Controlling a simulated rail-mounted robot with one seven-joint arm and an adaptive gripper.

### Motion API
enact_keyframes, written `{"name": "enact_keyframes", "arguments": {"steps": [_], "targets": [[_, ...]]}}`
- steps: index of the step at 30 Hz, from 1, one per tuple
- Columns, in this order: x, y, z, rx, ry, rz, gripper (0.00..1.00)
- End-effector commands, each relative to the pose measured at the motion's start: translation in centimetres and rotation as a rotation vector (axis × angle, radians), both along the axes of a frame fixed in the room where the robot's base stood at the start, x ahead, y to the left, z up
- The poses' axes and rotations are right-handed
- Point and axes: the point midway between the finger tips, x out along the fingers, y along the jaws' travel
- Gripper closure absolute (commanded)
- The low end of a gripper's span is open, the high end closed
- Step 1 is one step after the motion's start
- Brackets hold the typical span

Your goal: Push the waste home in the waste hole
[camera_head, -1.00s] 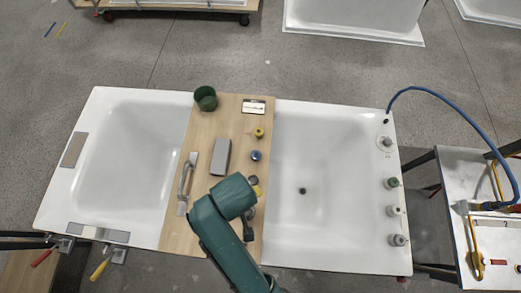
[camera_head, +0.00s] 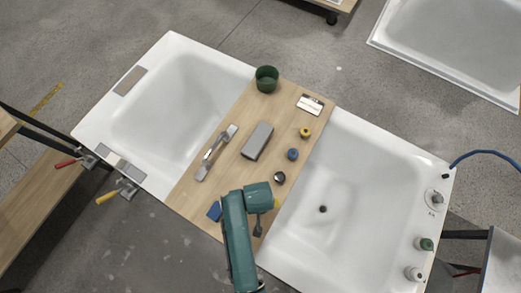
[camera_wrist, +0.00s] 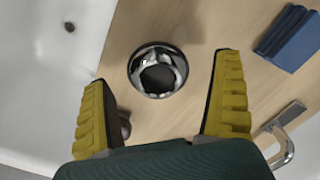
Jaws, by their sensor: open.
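A round chrome piece with a dark centre, which looks like the waste (camera_wrist: 158,70), sits on the wooden board in the wrist view. It shows between and beyond my open fingers, apart from both; in the head view my arm seems to hide it. My gripper (camera_wrist: 165,112) is open and empty above the board. The dark waste hole (camera_head: 322,209) is in the floor of the right-hand tub basin; it also shows at the upper left of the wrist view (camera_wrist: 69,27). Nothing visibly stands in the hole.
The wooden board (camera_head: 222,177) across the tub holds a grab handle (camera_head: 216,152), grey block (camera_head: 257,141), blue block (camera_head: 214,211), green cup (camera_head: 267,79), card (camera_head: 310,104) and small round pieces including a dark one (camera_head: 279,177). Fittings (camera_head: 424,244) line the right rim. The basin is clear.

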Motion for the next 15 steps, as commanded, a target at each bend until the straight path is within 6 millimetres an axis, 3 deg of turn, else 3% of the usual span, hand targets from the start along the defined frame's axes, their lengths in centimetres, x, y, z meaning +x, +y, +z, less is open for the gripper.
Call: {"name": "enact_keyframes", "arguments": {"steps": [6, 13, 14, 15], "targets": [[0.6, -0.3, -3.6, 0.0, 0.002, 0.0, 0.05], [0.6, -0.3, -3.8, 0.0, -0.001, 0.0, 0.05], [0.6, -0.3, -3.8, 0.0, 0.0, 0.0, 0.06], [0.6, -0.3, -3.8, 0.0, 0.0, 0.0, 0.14]]}}
